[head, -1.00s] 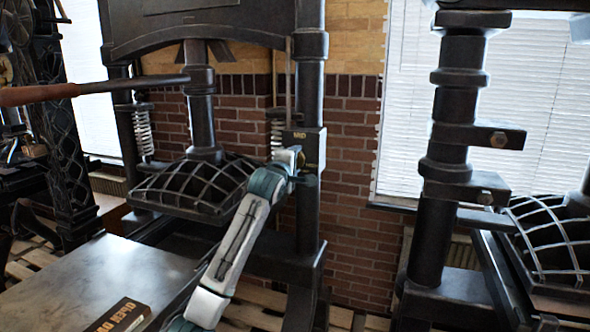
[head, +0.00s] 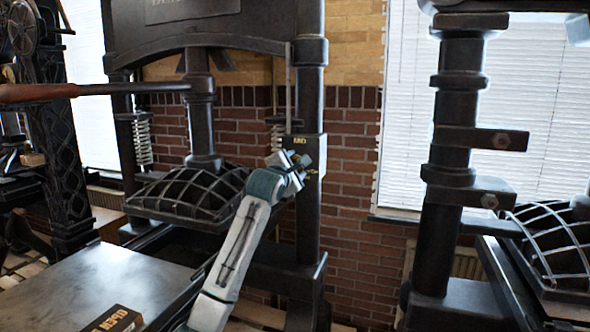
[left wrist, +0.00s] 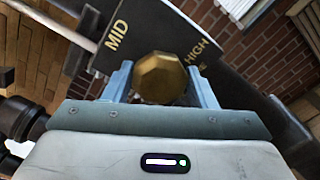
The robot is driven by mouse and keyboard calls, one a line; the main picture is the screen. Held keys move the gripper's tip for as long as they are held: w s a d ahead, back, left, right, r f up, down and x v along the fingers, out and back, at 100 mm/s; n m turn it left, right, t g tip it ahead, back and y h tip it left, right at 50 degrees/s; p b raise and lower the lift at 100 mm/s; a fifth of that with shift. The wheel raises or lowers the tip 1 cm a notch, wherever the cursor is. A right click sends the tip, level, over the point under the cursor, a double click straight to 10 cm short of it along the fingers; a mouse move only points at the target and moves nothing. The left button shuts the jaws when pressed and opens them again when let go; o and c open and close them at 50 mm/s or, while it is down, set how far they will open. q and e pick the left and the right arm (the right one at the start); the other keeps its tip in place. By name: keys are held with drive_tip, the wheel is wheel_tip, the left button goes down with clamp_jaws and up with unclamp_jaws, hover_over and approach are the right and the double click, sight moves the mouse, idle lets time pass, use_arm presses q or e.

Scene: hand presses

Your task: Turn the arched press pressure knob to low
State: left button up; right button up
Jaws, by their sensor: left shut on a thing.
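The arched press (head: 312,80) is a dark metal frame with a plate on its right column. The plate carries the gold faceted pressure knob (left wrist: 160,78), seen close up in the left wrist view. The word MID stands to the upper left of the knob, and HIGH to its upper right; no LOW label can be read. My left gripper (head: 303,163) is at the plate, and its two fingers (left wrist: 160,85) are shut on the knob from both sides. In the head view the gripper covers the knob. My right gripper is not in view.
A long lever with a wooden handle (head: 36,92) reaches across at the upper left. A flat metal bed (head: 130,275) with a dark labelled box (head: 112,320) lies at lower left. A second press (head: 450,130) stands at right, with a brick wall (head: 350,180) between.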

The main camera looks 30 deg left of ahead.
use_arm(q)
drive_tip(key=shift+f, duration=0.15)
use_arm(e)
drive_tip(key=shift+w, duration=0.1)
use_arm(q)
drive_tip(key=o, duration=0.9)
drive_tip(key=shift+o, duration=0.2)
drive_tip(key=b+v, duration=0.3)
drive_tip(key=v, duration=0.8)
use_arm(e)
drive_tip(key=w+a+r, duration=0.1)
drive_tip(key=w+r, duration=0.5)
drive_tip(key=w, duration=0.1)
use_arm(q)
drive_tip(key=shift+w, duration=0.1)
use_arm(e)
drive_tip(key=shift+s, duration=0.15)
